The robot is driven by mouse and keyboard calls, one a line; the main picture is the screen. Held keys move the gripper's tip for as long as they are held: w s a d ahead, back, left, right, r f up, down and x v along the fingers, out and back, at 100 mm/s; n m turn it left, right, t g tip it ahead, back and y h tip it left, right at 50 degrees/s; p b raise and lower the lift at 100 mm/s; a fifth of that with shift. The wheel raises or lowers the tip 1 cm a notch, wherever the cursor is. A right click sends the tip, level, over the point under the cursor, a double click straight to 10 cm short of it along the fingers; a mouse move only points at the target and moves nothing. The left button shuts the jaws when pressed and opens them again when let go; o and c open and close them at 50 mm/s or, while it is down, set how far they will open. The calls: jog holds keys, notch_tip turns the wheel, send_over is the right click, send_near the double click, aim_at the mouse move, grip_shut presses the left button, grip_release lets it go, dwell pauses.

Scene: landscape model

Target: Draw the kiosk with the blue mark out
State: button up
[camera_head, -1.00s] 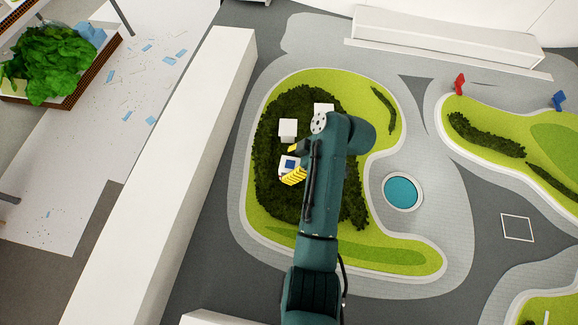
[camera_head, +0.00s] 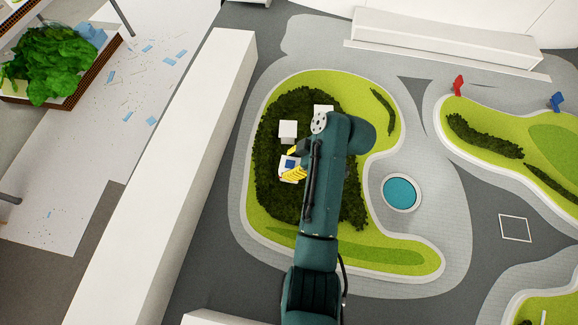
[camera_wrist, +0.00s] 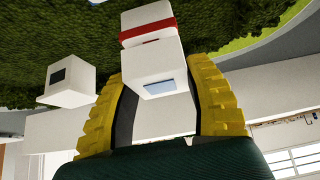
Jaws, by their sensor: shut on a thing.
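The kiosk with the blue mark (camera_head: 286,174) is a small white block with a blue patch on top, standing among dark green hedge in the head view. My gripper also fills the lower wrist view (camera_wrist: 165,105). My arm hides part of the hedge.
A second white kiosk (camera_head: 287,131) stands just above the held one in the head view. In the wrist view, a white kiosk with a dark mark (camera_wrist: 67,83) is at left. Dark hedge (camera_head: 265,180) surrounds them.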

jog(key=shift+r, duration=0.25)
jog(key=shift+r+p, duration=2.15)
jog(key=shift+r, duration=0.05)
